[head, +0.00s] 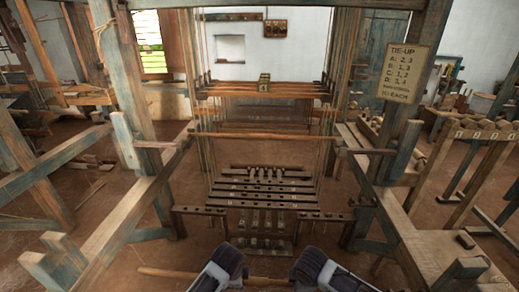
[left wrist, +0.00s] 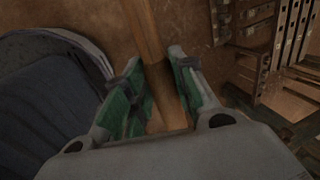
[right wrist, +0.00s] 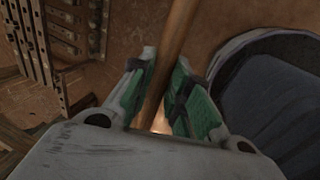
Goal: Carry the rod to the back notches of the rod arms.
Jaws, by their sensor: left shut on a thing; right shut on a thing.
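The rod is a plain brown wooden bar. Its left end (head: 165,272) shows low in the head view, left of my arms, and a short stretch shows between them. My left gripper (left wrist: 155,65) has its green-padded fingers on either side of the rod (left wrist: 144,25), shut on it. My right gripper (right wrist: 165,65) holds the rod (right wrist: 180,25) the same way. In the head view my forearms hide both sets of fingertips. Blue-grey wooden pieces stand on the left side beam (head: 100,235) and right side beam (head: 425,245); I cannot make out back notches.
The loom's treadles (head: 262,188) lie in the pit area ahead, with hanging cords above. A wooden crossbar (head: 265,135) spans the loom farther back. A tie-up sign (head: 407,73) hangs on the right post. A rack (head: 480,135) stands at the right.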

